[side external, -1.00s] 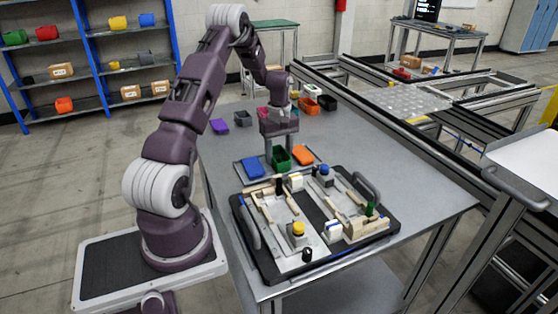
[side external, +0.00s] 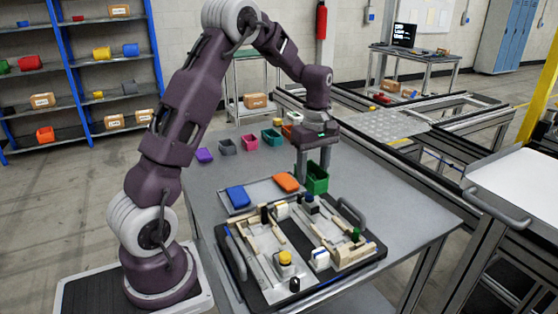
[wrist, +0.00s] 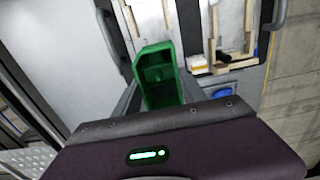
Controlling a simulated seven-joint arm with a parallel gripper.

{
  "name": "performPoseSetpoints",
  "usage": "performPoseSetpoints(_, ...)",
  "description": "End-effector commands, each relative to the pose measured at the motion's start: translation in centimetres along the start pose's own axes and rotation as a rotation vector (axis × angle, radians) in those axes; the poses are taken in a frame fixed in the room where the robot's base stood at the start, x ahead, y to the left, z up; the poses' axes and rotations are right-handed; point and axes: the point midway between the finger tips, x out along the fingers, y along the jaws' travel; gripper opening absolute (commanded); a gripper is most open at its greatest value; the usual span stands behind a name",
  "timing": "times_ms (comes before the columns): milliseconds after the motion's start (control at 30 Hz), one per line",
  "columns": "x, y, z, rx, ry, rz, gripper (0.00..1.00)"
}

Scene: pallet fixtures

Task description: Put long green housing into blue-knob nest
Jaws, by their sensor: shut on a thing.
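My gripper (side external: 312,172) is shut on the long green housing (side external: 317,180), an open-topped box, and holds it above the table behind the pallet. In the wrist view the housing (wrist: 158,72) sits between the two fingers. The blue-knob nest is the right-hand one on the black-edged pallet, with its blue knob (side external: 310,199) at the far end and pale wooden rails (side external: 345,218) around a light plate. The housing is beyond that knob, apart from the nest. Its underside clearance is hard to judge.
A second nest with a yellow knob (side external: 285,258) lies to the left on the pallet (side external: 262,292). A tray (side external: 262,190) holds a blue housing (side external: 238,197) and an orange housing (side external: 287,183). Several small bins line the back. Upright pallet handles (side external: 350,212) stand at the sides.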

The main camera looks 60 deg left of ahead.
Motion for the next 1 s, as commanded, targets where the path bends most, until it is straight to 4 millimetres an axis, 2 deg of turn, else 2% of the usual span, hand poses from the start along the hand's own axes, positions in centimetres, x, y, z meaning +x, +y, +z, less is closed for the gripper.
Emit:
performPoseSetpoints(33,-0.3,0.3,2.6,0.01,0.0,0.001,0.03)
performPoseSetpoints(100,-0.6,0.4,5.7,0.008,0.0,0.002,0.03)
performPoseSetpoints(200,-0.9,0.2,8.6,0.002,0.0,0.001,0.03)
performPoseSetpoints(300,-0.9,0.1,10.1,-0.001,0.0,0.001,0.03)
performPoseSetpoints(433,0.1,0.0,10.4,-0.006,-0.001,-0.002,0.03)
performPoseSetpoints(800,5.6,0.0,10.4,-0.004,-0.001,-0.001,0.03)
performPoseSetpoints(1000,6.6,0.0,10.3,-0.004,0.0,0.001,0.03)
